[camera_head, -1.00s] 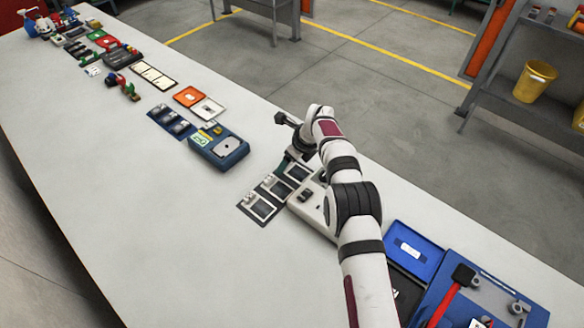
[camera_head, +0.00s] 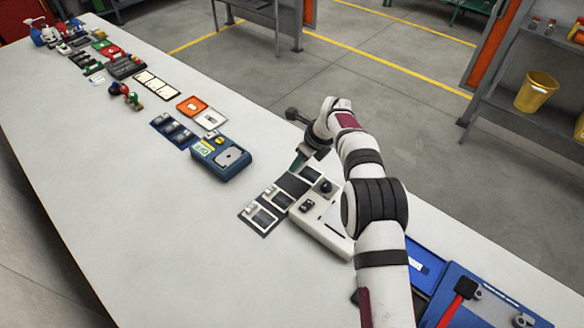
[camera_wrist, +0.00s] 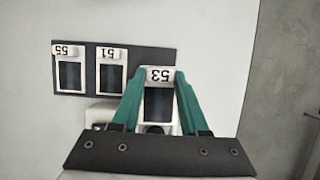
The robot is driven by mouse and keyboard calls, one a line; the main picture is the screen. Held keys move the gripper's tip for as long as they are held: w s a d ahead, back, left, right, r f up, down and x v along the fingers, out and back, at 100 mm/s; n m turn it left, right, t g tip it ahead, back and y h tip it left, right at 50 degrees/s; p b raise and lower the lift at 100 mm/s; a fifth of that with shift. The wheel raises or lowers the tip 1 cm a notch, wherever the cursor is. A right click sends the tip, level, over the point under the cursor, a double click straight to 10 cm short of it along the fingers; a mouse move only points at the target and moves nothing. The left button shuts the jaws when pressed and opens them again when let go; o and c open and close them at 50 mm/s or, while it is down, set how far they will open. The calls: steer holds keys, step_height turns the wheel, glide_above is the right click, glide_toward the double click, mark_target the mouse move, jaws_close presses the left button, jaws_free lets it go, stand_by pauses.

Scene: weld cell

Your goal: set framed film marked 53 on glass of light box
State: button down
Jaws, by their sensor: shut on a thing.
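The framed film marked 53 (camera_wrist: 159,95) is between the green fingers of my gripper (camera_wrist: 160,82) in the wrist view, with its label and dark film showing. In the head view the film (camera_head: 312,174) shows just past the end of the dark mat, near the gripper (camera_head: 300,160). The gripper is shut on its frame. The light box (camera_head: 326,228) is a cream box with dark knobs, partly behind my arm. In the wrist view a pale corner of it (camera_wrist: 98,115) shows below the mat. Its glass cannot be made out clearly.
Framed films marked 55 (camera_wrist: 69,72) and 51 (camera_wrist: 111,72) lie on the dark mat (camera_wrist: 84,46). A blue device (camera_head: 218,170) stands further up the bench. A blue tray (camera_head: 428,268) and a red-handled tool (camera_head: 452,305) lie at lower right.

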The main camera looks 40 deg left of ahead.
steer(key=w+d+r, duration=0.1)
steer(key=d, duration=0.1)
steer(key=w+d+r, duration=0.1)
steer(key=d+r, duration=0.1)
steer(key=d, duration=0.1)
steer(key=d+r, duration=0.2)
steer(key=d, duration=0.1)
steer(key=shift+w+r, duration=0.1)
steer(key=shift+w, duration=0.3)
steer(key=s+d+r, duration=0.1)
steer(key=s+d, duration=0.7)
steer(key=shift+w+a+f, duration=0.1)
steer(key=shift+a+f, duration=0.05)
steer(key=shift+f, duration=3.4)
steer(key=shift+f, duration=0.1)
steer(key=shift+c, duration=1.8)
jaws_free()
